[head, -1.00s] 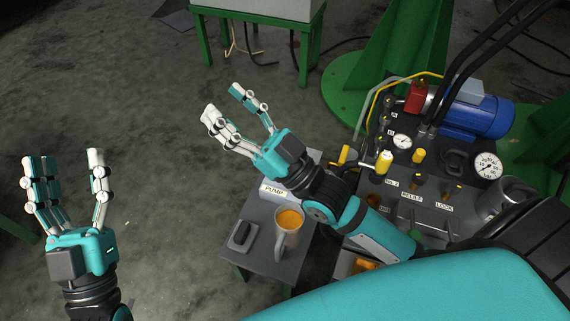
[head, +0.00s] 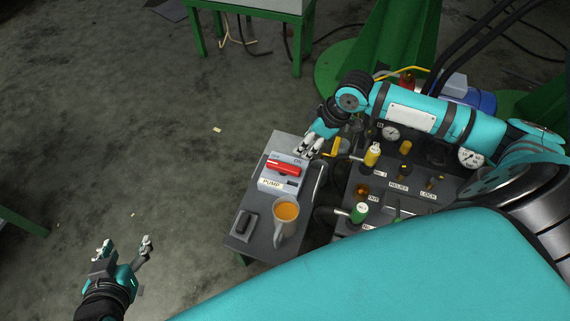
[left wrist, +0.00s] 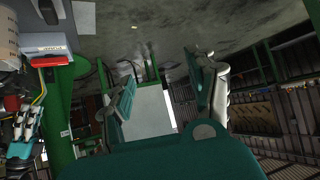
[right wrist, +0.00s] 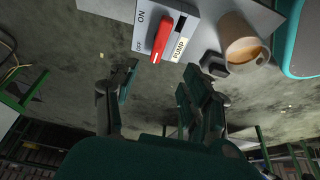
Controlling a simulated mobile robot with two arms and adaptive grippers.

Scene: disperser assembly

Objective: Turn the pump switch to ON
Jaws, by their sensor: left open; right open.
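The pump switch is a red lever (head: 284,168) on a light grey box labelled PUMP (head: 271,183), on a small side table. ON is printed at the box's right and OFF at its left. In the right wrist view the red lever (right wrist: 161,40) has a small white mark at its end on the OFF side. My right gripper (head: 311,152) is open and empty, beyond and to the right of the lever, apart from it in the right wrist view (right wrist: 165,95). My left gripper (head: 126,244) is open and empty over the floor at lower left.
An orange-filled mug (head: 287,212) and a small black device (head: 243,223) stand on the grey side table (head: 256,209) near the box. A panel with gauges and valves (head: 397,187) is to the right.

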